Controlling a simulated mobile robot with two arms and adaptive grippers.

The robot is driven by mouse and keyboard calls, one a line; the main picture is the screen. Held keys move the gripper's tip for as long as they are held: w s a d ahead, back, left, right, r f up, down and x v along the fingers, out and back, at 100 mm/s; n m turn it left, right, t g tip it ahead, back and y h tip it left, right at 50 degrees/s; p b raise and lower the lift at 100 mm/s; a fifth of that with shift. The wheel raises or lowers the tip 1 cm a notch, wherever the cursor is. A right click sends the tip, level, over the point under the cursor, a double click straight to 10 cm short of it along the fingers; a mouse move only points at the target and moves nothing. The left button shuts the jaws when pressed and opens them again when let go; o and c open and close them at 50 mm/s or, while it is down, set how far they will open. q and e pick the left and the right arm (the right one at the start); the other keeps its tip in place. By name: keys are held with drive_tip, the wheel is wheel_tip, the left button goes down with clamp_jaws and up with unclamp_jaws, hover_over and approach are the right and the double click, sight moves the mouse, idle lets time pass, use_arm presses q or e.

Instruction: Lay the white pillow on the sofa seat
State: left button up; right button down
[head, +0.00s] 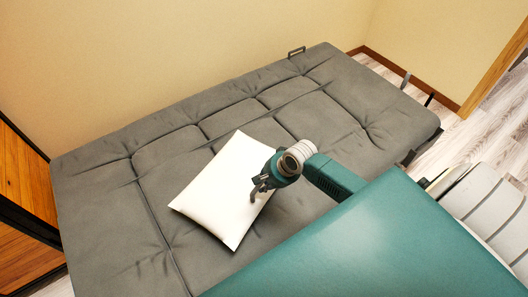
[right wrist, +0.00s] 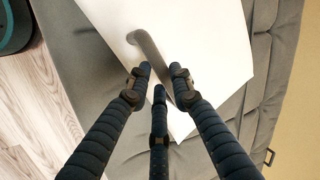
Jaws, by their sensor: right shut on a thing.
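The white pillow (head: 222,190) is over the middle of the grey sofa seat (head: 165,155), tilted in the picture, with its broad face up. I cannot tell whether its underside touches the seat all over. My right gripper (head: 261,187) is at the pillow's right side, shut on it. In the right wrist view, the dark fingers of my right gripper (right wrist: 160,80) close around a grey curved strip on the face of the white pillow (right wrist: 205,45). My left gripper is not in view.
A plain wall (head: 190,50) runs behind the sofa. A dark-framed wooden panel (head: 22,190) stands at the left. Pale plank floor (head: 455,135) shows at the right. Small metal brackets (head: 297,52) stick up at the sofa's edges. Grey seat around the pillow is bare.

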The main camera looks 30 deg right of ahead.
wheel_tip(320, 180, down, 3)
drive_tip(key=shift+r, duration=0.2)
drive_tip(key=shift+f, duration=0.2)
drive_tip(key=c, duration=1.5)
unclamp_jaws()
drive_tip(key=shift+s+f, duration=0.1)
drive_tip(key=shift+f, duration=0.05)
drive_tip(key=shift+c, duration=0.2)
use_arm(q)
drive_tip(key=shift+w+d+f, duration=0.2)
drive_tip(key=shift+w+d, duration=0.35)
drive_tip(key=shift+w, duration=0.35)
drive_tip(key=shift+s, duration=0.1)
use_arm(e)
drive_tip(key=shift+r, duration=0.3)
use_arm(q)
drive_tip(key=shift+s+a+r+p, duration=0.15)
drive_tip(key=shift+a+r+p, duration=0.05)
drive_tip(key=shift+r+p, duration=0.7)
use_arm(e)
drive_tip(key=v, duration=1.1)
drive_tip(key=shift+r, duration=0.3)
